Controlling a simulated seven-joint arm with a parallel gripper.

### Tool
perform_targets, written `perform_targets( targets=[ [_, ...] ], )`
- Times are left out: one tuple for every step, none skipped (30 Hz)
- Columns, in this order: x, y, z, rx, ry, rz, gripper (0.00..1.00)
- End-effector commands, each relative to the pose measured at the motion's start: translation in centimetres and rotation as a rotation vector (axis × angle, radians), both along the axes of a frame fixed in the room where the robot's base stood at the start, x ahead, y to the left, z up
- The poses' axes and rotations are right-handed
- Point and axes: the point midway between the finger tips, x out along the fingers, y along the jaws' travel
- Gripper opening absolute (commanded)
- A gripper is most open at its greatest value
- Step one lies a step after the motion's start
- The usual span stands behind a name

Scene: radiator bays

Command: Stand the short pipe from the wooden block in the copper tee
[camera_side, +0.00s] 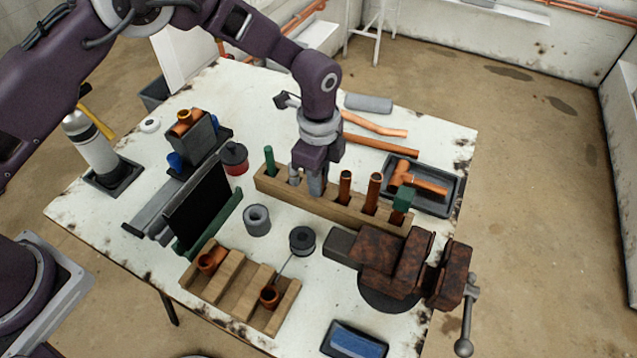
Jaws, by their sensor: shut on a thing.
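The wooden block (329,207) is a long bar with a row of upright pipes. My gripper (305,183) points straight down over its left half, fingers low at the block's top. It is shut on a pipe that the fingers hide; I cannot tell how far the pipe sits in its hole. Two copper pipes (373,192) stand right of my gripper. A copper fitting that looks like a tee (187,119) sits on top of a grey holder at the back left. Another copper tee-like piece (405,178) lies in a dark tray at the right.
A rusty vise (395,265) stands at the front right. A black upright panel (197,207) stands between the block and the left side. A wooden rack (238,290) with copper fittings is in front. Loose copper pipes (380,146) lie behind the block.

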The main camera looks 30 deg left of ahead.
Motion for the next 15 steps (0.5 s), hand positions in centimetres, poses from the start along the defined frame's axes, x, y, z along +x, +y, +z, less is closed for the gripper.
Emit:
perform_targets(
  targets=[
    [0.0, 0.0, 0.1, 0.000, -0.001, 0.000, 0.00],
    [0.0, 0.0, 0.3, -0.001, -0.001, 0.000, 0.00],
    [0.1, 0.0, 0.9, -0.002, -0.003, 0.000, 0.00],
    [0.1, 0.0, 1.4, -0.002, -0.004, 0.001, 0.00],
    [0.1, 0.0, 2.1, -0.002, -0.004, 0.001, 0.00],
    [0.1, 0.0, 3.2, -0.002, -0.006, 0.001, 0.00],
    [0.1, 0.0, 4.0, -0.002, -0.005, 0.001, 0.00],
    [0.1, 0.0, 4.8, -0.002, -0.005, 0.001, 0.00],
    [0.1, 0.0, 5.9, -0.002, -0.006, 0.001, 0.00],
    [0.1, -0.1, 6.6, -0.002, -0.005, 0.001, 0.00],
    [0.1, 0.0, 7.3, -0.002, -0.004, 0.000, 0.00],
    [0.1, 0.0, 8.1, -0.002, -0.004, 0.000, 0.00],
    [0.1, 0.0, 8.6, -0.001, -0.003, 0.001, 0.00],
    [0.1, 0.0, 9.0, -0.002, -0.003, 0.002, 0.00],
    [0.2, 0.3, 9.6, -0.001, -0.003, 0.007, 0.00]
  ],
)
